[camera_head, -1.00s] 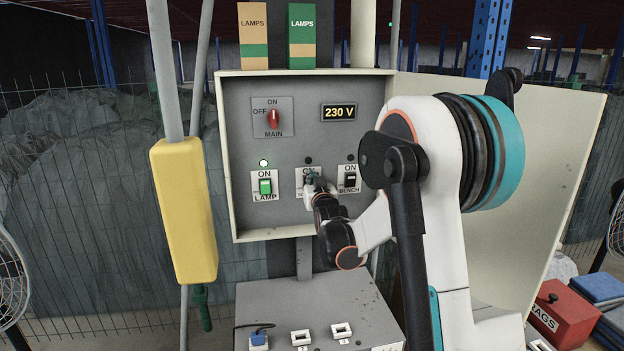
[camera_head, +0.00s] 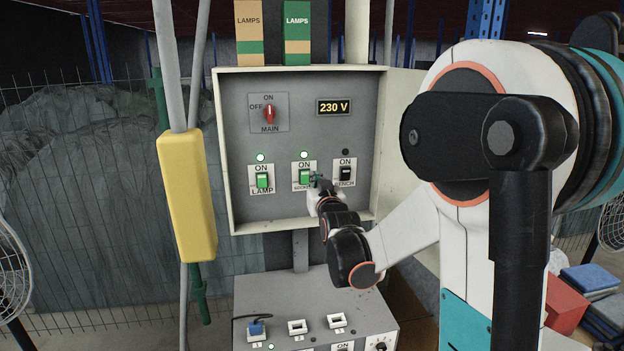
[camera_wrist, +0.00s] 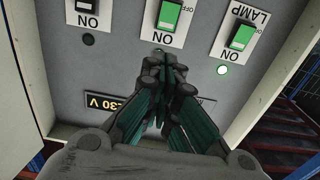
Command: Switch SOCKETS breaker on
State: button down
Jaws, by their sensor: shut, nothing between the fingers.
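The SOCKETS breaker (camera_head: 305,177) is the middle switch in the grey breaker box (camera_head: 224,150). Its rocker shows green and the light above it (camera_head: 304,155) glows green. In the wrist view the green rocker (camera_wrist: 168,15) is at the top centre. My gripper (camera_head: 318,182) is shut and empty, just right of and in front of this breaker, covering part of its label. In the wrist view my gripper's fingertips (camera_wrist: 166,62) are together close to the panel, on the ON side of the rocker, apart from it.
The LAMP breaker (camera_head: 262,180) is green and lit. The BENCH breaker (camera_head: 345,174) is black and unlit. The red MAIN knob (camera_head: 269,113) points to ON, and the display (camera_head: 333,107) reads 230 V. A yellow box (camera_head: 187,195) hangs at left; a grey socket unit (camera_head: 260,300) stands below.

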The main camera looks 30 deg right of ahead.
jog(key=shift+v, duration=1.05)
jog(key=shift+s+r, duration=0.1)
jog(key=shift+r, duration=0.05)
jog(key=s+a+f+n+g+y+b, duration=0.1)
jog(key=s+a+f+g+y+b, duration=0.15)
jog(key=s+a, duration=0.3)
jog(key=s+a+f+n+g+y+b, duration=0.1)
jog(key=s+a+f+b, duration=0.35)
jog(key=a, duration=0.25)
jog(key=s+a+f+g+b, duration=0.3)
jog(key=s+f, duration=0.5)
jog(key=s, duration=0.3)
jog(key=s+a+f+n+g+y+b, duration=0.1)
jog(key=s+a+f+g+b, duration=0.3)
jog(key=s+f, duration=0.5)
jog(key=s, duration=0.3)
jog(key=shift+s+a+b, duration=0.15)
jog(key=shift+s+b, duration=0.15)
jog(key=shift+s, duration=0.05)
